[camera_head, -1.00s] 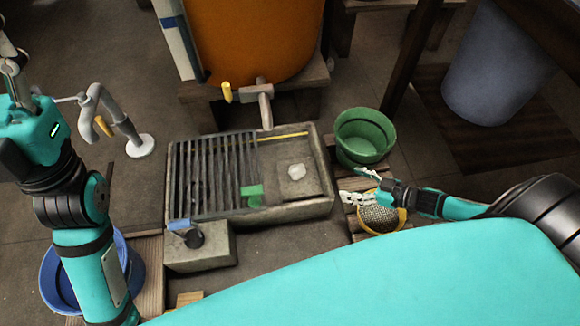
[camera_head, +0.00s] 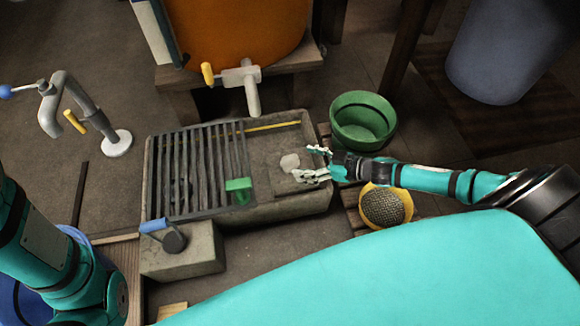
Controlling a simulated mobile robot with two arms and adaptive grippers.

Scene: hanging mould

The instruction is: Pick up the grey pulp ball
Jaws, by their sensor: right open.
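The grey pulp ball (camera_head: 290,162) is a small pale lump on the right-hand floor of the stone sink (camera_head: 290,209). My right gripper (camera_head: 308,162) comes in from the right over the sink. Its jaws are open, with the fingertips just right of the ball. I cannot tell whether they touch it. Nothing shows between the fingers. My left arm is at the lower left, and its gripper is outside the picture.
A slatted grate (camera_head: 200,172) with a green block (camera_head: 238,186) covers the sink's left part. A tap (camera_head: 250,85) overhangs the back. A green bucket (camera_head: 362,122) and yellow-rimmed sieve (camera_head: 384,207) stand right. A grey standpipe (camera_head: 78,105) stands left.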

